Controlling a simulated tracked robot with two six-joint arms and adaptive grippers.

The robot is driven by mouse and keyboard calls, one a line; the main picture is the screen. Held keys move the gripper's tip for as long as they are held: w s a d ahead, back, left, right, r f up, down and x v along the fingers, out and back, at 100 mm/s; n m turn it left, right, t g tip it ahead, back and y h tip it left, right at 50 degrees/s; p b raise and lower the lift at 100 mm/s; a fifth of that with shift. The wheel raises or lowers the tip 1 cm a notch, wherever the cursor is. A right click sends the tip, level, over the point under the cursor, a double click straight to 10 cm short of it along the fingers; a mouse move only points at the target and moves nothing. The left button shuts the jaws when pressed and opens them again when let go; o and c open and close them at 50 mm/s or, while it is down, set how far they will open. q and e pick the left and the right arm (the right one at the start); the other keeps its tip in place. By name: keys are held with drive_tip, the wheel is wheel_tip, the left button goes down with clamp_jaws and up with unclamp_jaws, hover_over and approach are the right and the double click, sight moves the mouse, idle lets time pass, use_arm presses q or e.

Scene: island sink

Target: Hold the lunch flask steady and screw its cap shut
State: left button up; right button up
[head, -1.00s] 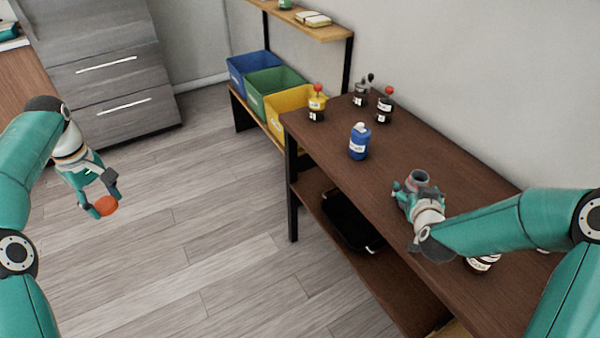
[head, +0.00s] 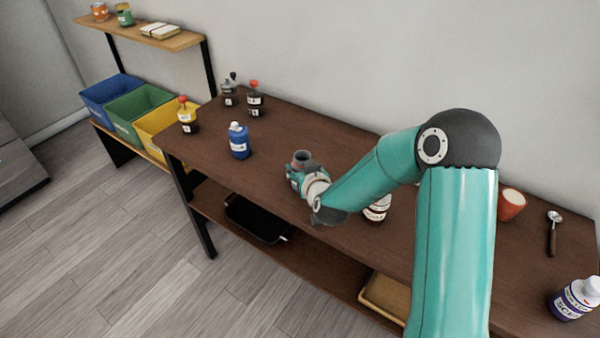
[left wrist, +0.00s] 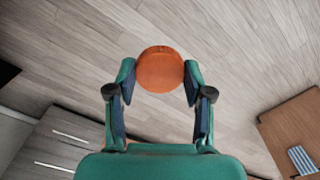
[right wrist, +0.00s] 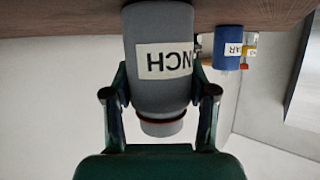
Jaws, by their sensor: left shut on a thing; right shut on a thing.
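The lunch flask (right wrist: 160,85) is grey with a white label reading "NCH" in the right wrist view, where it appears upside down. Its uncapped neck (right wrist: 162,127) shows there, and its open mouth (head: 302,157) shows in the head view. It stands upright on the brown table (head: 270,125). My right gripper (right wrist: 160,80) is shut around the flask's sides; it also shows in the head view (head: 302,172). The orange round cap (left wrist: 160,69) is held between the fingertips of my left gripper (left wrist: 160,72), above the floor. The left arm is out of the head view.
A blue bottle (head: 239,141) and several dark bottles stand left of the flask. A brown bottle (head: 377,208) is just right of it. Further right are an orange cup (head: 511,204), a spoon (head: 552,235) and a white-capped bottle (head: 575,299). Bins (head: 112,97) stand far left.

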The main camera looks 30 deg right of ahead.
use_arm(q)
drive_tip(key=shift+a, duration=0.1)
use_arm(e)
drive_tip(key=shift+r, duration=0.1)
